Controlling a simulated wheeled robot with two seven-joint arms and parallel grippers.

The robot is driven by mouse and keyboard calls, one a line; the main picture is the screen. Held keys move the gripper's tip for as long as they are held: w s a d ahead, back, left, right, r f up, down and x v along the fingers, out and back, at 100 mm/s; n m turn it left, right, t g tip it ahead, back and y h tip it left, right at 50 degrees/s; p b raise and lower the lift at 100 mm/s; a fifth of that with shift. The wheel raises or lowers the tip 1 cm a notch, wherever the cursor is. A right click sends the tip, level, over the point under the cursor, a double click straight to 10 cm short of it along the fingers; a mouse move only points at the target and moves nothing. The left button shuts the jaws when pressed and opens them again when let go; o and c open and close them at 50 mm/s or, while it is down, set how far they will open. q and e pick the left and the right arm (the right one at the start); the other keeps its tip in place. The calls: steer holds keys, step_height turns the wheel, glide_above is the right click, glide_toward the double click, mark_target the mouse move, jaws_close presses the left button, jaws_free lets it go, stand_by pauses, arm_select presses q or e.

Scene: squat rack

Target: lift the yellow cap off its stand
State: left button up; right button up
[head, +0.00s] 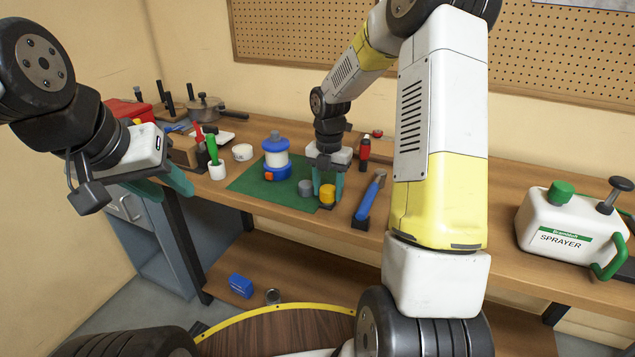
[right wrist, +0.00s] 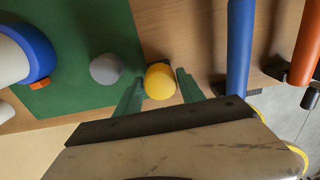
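The yellow cap (head: 327,193) sits upright on a small dark stand (head: 326,207) near the table's front edge, beside the corner of the green mat. My right gripper (head: 328,191) points down over it with its green fingers apart. In the right wrist view the cap (right wrist: 160,81) lies between the two fingertips (right wrist: 159,80), with a narrow gap visible on each side. The stand is mostly hidden there by the cap. My left gripper (head: 165,187) is open and empty, left of the table's items.
A grey cap (head: 305,187) stands on the green mat (head: 248,187) close left of the yellow one. A blue-and-white jar (head: 276,160) is behind it. A blue-handled tool (head: 369,198) stands close on the right. A white sprayer (head: 567,234) is far right.

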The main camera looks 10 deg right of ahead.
mark_target(328, 188)
jaws_close()
steer(key=shift+r, duration=0.8)
stand_by(0.4)
steer(key=shift+r, duration=1.55)
